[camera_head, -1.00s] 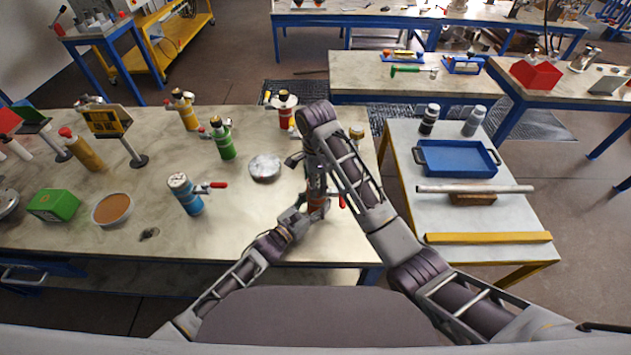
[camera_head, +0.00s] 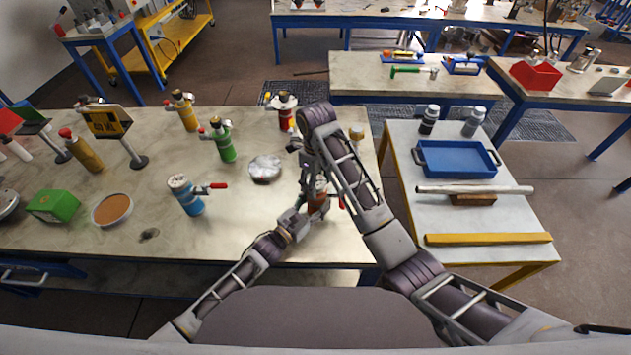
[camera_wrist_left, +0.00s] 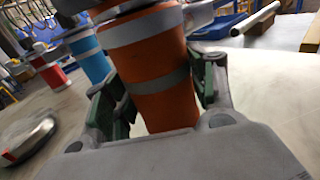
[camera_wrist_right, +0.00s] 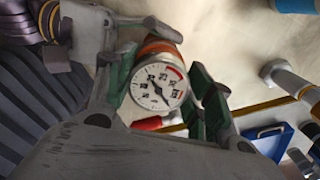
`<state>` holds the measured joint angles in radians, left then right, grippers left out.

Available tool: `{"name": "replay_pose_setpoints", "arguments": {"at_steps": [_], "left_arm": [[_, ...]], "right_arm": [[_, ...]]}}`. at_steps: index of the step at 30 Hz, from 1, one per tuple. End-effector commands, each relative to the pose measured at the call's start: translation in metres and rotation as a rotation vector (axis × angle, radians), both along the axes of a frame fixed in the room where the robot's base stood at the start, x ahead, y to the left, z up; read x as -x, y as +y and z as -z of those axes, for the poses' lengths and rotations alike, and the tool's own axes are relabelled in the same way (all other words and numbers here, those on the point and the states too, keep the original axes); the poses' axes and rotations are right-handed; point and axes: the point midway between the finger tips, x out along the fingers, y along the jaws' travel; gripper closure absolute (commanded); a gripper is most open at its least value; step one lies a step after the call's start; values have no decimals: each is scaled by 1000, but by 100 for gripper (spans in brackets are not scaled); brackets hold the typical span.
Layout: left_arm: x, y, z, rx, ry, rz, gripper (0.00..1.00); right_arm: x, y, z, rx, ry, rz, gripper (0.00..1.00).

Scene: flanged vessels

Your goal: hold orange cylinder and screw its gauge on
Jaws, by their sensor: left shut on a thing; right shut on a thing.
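The orange cylinder (camera_wrist_left: 150,60) with pale bands stands upright on the near right of the main table; it is partly hidden by my arms in the head view (camera_head: 320,204). My left gripper (camera_wrist_left: 160,95) is shut around its body from the near left. My right gripper (camera_wrist_right: 160,80) is above the cylinder, shut on the round white-faced gauge (camera_wrist_right: 158,86), with green finger pads on either side. Orange shows right behind the gauge. I cannot tell how far the gauge is threaded. A red handle (camera_wrist_right: 148,123) shows beside it. In the head view my right arm hides the gauge.
A blue cylinder (camera_head: 187,196) with a red handle, a green one (camera_head: 222,140) and a red one (camera_head: 285,112) stand on the table. A round metal lid (camera_head: 265,168) lies near my grippers. The side table holds a blue tray (camera_head: 455,158) and a metal bar (camera_head: 475,189).

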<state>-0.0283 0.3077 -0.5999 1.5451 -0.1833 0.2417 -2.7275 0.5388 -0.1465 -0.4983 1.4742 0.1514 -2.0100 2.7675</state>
Motion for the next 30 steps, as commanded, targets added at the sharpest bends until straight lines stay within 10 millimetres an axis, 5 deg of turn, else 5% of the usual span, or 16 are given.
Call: {"name": "replay_pose_setpoints", "arguments": {"at_steps": [8,9,14,30], "left_arm": [[2,0,2,-1,3,2,100],[2,0,2,-1,3,2,100],[1,0,2,-1,3,1,100],[1,0,1,-1,3,0,100]], "right_arm": [[-2,-1,-1,0,-6,116,74],[-2,-1,-1,0,-6,116,45],[-2,-1,-1,0,-3,114,26],[-2,3,-5,-7,-12,58,26]]}}
